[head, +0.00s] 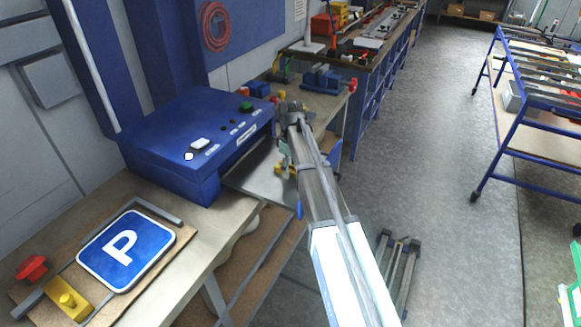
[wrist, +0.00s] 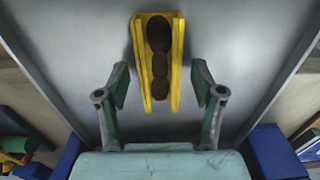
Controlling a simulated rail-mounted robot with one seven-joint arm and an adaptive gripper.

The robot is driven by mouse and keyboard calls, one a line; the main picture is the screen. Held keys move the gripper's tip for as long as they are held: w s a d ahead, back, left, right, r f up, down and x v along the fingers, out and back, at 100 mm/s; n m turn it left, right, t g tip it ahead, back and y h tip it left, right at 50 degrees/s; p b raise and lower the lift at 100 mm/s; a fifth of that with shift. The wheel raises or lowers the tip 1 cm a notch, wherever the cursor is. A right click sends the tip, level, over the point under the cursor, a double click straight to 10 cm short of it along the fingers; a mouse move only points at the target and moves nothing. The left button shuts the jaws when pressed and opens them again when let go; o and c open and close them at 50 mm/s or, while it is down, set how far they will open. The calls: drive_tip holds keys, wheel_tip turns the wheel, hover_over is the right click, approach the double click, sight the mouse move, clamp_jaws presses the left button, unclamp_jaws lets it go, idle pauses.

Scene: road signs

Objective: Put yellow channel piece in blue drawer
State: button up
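The yellow channel piece (wrist: 178,62) lies on a flat grey metal surface (wrist: 75,45) in the wrist view, with dark rounded hollows along its middle. My gripper (wrist: 160,84) is open, with one finger on each side of the piece and a visible gap on both sides. In the head view my gripper (head: 284,150) is beside the grey plate (head: 262,180) that projects from the blue machine (head: 160,150). Small yellow bits show by the gripper there, but I cannot tell whether they are the piece. I cannot clearly make out a blue drawer.
A blue P sign (head: 145,262) lies on a board on the near bench, beside a yellow block (head: 70,298) and a red knob (head: 32,268). A blue rack (head: 510,130) stands at the right.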

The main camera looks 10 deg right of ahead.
drive_tip(key=shift+r, duration=0.1)
wheel_tip(320, 180, up, 12)
drive_tip(key=b, duration=0.4)
idle(0.3)
